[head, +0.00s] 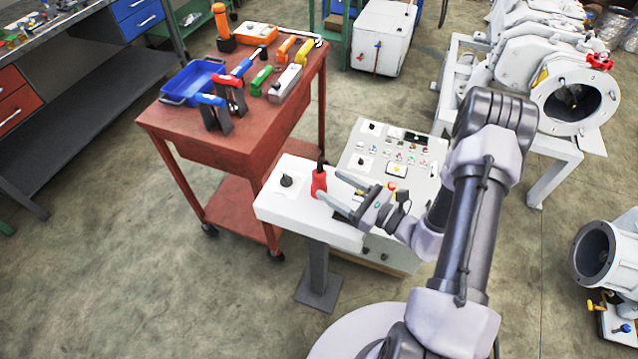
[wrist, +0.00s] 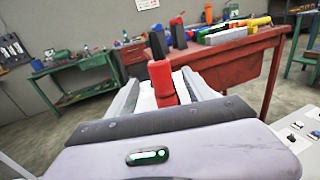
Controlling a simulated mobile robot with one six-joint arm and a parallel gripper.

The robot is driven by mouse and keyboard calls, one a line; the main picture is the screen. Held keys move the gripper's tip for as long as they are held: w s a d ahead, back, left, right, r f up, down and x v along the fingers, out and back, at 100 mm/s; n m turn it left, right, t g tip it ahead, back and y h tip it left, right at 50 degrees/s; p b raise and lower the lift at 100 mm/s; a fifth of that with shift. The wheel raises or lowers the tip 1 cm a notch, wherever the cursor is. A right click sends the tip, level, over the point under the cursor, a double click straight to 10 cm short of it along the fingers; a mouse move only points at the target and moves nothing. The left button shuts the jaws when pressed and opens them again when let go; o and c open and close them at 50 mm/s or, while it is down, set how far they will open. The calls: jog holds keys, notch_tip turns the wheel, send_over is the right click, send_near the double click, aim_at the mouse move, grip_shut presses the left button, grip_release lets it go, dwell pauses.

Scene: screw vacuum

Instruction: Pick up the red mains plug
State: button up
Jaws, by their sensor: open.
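The plug's lower end is partly hidden by the gripper body in the wrist view.
A panel with buttons (head: 396,157) rises behind my gripper. A red tool cart (head: 190,125) with a blue tray (head: 194,80) and several tools stands behind the console. Open floor lies to the left.

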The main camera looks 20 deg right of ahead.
aim_at(325, 180)
jog(key=b+x, duration=0.1)
jog(key=x, duration=0.4)
jog(key=shift+w+a+r+b, duration=0.1)
jog(key=shift+w+b, duration=0.1)
jog(key=shift+b, duration=0.15)
grip_shut()
jog(key=shift+r, duration=0.15)
